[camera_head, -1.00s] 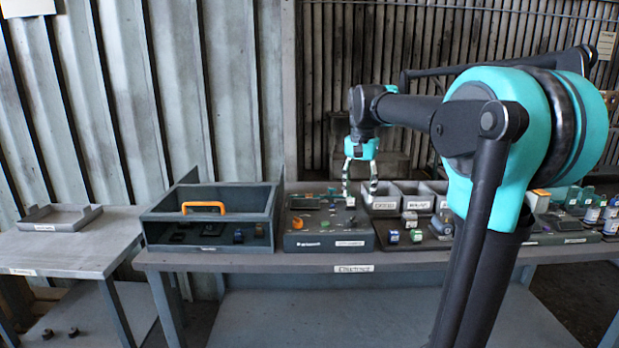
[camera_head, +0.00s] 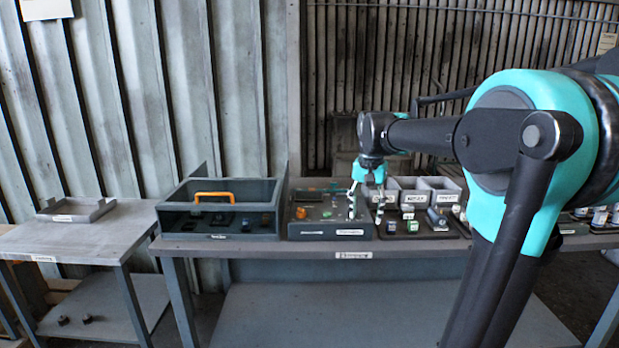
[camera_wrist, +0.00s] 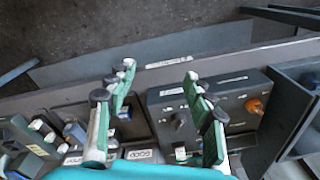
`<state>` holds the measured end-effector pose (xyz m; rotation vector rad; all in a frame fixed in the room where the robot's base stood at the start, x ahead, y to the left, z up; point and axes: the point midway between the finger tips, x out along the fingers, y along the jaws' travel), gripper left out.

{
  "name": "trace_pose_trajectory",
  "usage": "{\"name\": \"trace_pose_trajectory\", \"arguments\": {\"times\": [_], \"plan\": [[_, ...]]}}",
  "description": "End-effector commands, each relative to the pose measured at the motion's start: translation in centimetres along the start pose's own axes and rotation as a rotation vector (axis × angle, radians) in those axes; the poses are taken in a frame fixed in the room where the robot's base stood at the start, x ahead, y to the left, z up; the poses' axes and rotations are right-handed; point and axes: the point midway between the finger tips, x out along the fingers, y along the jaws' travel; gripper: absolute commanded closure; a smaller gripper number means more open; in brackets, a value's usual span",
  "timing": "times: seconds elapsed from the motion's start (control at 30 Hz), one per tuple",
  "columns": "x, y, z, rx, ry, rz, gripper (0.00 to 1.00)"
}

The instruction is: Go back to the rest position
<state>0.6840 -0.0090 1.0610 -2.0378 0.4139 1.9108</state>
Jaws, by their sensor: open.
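My gripper (camera_head: 366,204) points down above the bench, in front of the right part of the dark panel box (camera_head: 318,231). It is open, with nothing between its fingers. In the wrist view my gripper (camera_wrist: 158,100) shows its two green and white fingers spread wide. The panel box (camera_wrist: 238,112) with its knobs lies under and beyond the right finger. Whether the fingertips touch anything cannot be told, but they appear clear of the parts.
A grey open box (camera_head: 216,234) with an orange handle (camera_head: 214,197) stands left of the panel. Several grey bins (camera_head: 437,188) and small parts stand at right. A side table (camera_head: 75,245) with a shallow tray (camera_head: 76,210) is at far left.

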Motion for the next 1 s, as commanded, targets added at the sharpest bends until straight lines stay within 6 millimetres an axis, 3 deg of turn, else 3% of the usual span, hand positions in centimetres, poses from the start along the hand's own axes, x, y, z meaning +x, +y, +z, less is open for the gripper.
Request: {"name": "trace_pose_trajectory", "arguments": {"times": [0.27, 0.5, 0.6, 0.8, 1.0], "plan": [[6.5, 3.0, 3.7, -0.112, 0.074, -0.033, 0.48], [15.6, 7.8, 10.9, -0.285, 0.197, -0.062, 0.48], [18.6, 9.6, 14.0, -0.349, 0.243, -0.065, 0.48], [21.6, 11.6, 17.3, -0.418, 0.295, -0.064, 0.48], [21.9, 11.8, 17.7, -0.429, 0.302, -0.064, 0.48]]}}
